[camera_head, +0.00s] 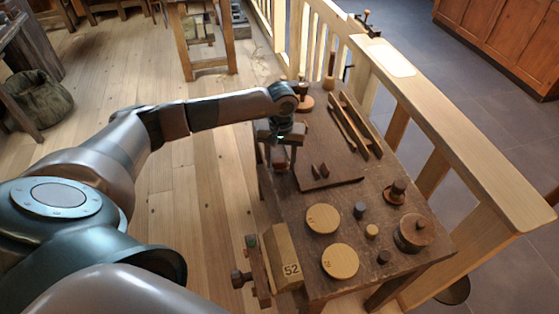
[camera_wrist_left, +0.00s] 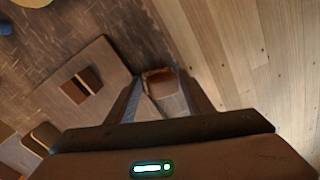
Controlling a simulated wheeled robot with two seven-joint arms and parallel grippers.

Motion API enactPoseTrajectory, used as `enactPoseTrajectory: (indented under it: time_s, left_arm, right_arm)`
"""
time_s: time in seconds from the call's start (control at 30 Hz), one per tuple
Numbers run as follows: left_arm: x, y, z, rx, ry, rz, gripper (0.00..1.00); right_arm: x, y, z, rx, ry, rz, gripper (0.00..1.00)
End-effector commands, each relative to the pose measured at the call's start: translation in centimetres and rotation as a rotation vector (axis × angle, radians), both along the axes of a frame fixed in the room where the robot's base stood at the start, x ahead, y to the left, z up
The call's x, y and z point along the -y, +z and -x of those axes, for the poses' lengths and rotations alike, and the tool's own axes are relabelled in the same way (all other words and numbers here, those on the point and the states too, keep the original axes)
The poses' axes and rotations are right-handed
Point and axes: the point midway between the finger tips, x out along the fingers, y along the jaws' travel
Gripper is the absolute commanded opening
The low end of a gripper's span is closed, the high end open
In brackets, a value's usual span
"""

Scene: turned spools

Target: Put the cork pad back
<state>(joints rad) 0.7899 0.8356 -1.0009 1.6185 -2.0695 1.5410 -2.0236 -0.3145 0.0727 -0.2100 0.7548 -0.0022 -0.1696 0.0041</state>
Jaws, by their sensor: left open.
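Two round tan discs, cork-like with dark marks, lie flat on the dark worktable (camera_head: 300,225): a farther disc (camera_head: 322,218) and a nearer disc (camera_head: 340,261). I cannot tell for certain which thing is the cork pad. My left gripper (camera_head: 280,158) points down over the table's left edge, beside a thin square brown board (camera_head: 335,184) and well beyond the discs. In the left wrist view the left gripper (camera_wrist_left: 168,100) is open. A small brown block-like shape (camera_wrist_left: 160,78) shows between its fingers; I cannot tell what it is. My right gripper is out of view.
Two small brown blocks (camera_head: 320,170) stand on the board. Long wooden pieces (camera_head: 355,125) lie behind it. Spools and small pegs, including a large round spool (camera_head: 414,233), stand at the right. A block marked 52 (camera_head: 283,257) is at the front left. A railing (camera_head: 450,135) borders the right.

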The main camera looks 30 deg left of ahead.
Motion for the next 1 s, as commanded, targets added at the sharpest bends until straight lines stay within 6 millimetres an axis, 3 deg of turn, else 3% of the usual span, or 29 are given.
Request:
enactPoseTrajectory:
  time_s: [0.03,0.33,0.47,0.57,1.0]
  left_arm:
    - [0.8,-0.5,0.3,-0.007,-0.010,0.011,0.58]
    - [0.9,0.0,0.3,-0.008,-0.012,0.013,0.58]
    - [0.8,0.6,0.3,-0.007,-0.010,0.011,0.58]
    - [0.6,1.1,0.2,-0.005,-0.008,0.009,0.58]
    - [0.3,7.6,0.0,0.003,-0.004,0.004,0.58]
  right_arm:
    - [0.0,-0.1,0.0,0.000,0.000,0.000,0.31]
    - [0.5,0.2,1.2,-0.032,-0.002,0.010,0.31]
    - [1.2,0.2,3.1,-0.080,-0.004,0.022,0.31]
    - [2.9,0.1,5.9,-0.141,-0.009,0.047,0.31]
    - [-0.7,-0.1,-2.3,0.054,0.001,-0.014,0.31]
